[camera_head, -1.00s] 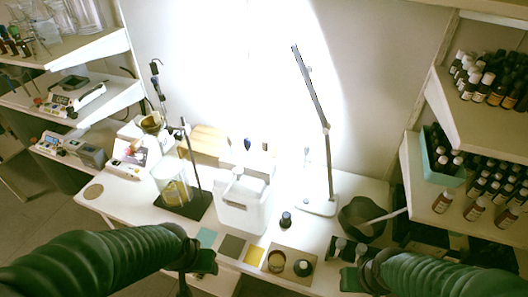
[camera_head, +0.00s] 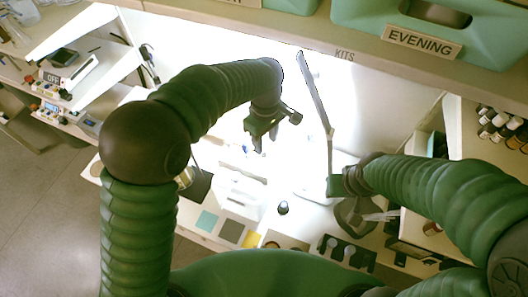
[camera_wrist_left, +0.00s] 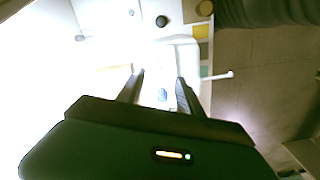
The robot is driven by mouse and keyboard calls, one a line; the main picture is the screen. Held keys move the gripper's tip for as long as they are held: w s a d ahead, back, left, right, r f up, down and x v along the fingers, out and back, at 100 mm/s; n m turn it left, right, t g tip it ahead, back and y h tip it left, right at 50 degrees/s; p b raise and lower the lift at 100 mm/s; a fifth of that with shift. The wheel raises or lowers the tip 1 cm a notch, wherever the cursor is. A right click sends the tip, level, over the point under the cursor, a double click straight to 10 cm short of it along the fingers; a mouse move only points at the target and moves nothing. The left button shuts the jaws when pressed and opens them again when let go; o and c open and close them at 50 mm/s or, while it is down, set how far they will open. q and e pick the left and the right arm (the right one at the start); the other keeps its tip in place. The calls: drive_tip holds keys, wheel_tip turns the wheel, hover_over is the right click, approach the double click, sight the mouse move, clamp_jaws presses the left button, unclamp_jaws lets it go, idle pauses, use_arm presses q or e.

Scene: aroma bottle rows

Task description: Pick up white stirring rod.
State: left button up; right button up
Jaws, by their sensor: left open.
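My left gripper (camera_head: 258,143) is raised over the back of the bench, pointing down. In the left wrist view its fingers (camera_wrist_left: 160,78) are apart, with nothing gripped. A thin white rod with a small rounded end (camera_wrist_left: 217,76) sticks out to the right of the fingers, beside the white container (camera_wrist_left: 184,47); I take it as the white stirring rod. A small blue tip (camera_wrist_left: 162,95) shows between the fingers. In the head view the container (camera_head: 242,188) is washed out by glare and the rod cannot be made out. My right gripper (camera_head: 337,186) is near the dark bowl; its jaws cannot be read.
A dark bowl (camera_head: 352,217) with a pale handle stands at right, near the lamp (camera_head: 318,95). A small dark bottle (camera_head: 283,208) and coloured squares (camera_head: 230,230) lie in front. A shelf with a labelled teal bin (camera_head: 450,30) overhangs the top right.

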use_arm(q)
hover_over(264, 159)
wheel_tip(264, 159, down, 4)
drive_tip(key=f+p, duration=0.1)
drive_tip(key=f, duration=0.2)
drive_tip(key=shift+w+f, duration=0.1)
drive_tip(key=shift+w, duration=0.1)
drive_tip(key=f+p, duration=0.1)
drive_tip(key=f, duration=0.1)
drive_tip(key=f+p, duration=0.2)
drive_tip(key=shift+d+f, duration=0.2)
drive_tip(key=shift+f, duration=0.3)
drive_tip(key=shift+a, duration=0.3)
drive_tip(key=shift+c, duration=0.3)
drive_tip(key=shift+w+a+f, duration=0.1)
drive_tip(key=shift+w, duration=0.05)
drive_tip(key=c, duration=0.5)
clamp_jaws()
drive_tip(key=shift+d, duration=0.25)
use_arm(e)
wheel_tip(264, 159, up, 4)
drive_tip(key=shift+w+r, duration=0.1)
drive_tip(key=shift+w, duration=0.05)
